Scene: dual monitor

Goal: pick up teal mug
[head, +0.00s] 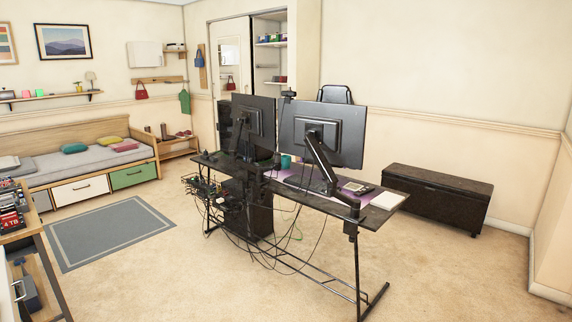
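A small teal mug (286,161) stands on the dark desk (388,214), between the two monitors, seen from behind the desk. It is far from me and partly hidden by the monitor and its arm. Neither of my grippers shows in the head view.
Two black monitors (345,140) on arms stand along the near side of the desk. Cables (262,252) hang below it. A dark chest (435,198) stands by the right wall. A shelf unit (22,240) is at near left. The carpet at front right is clear.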

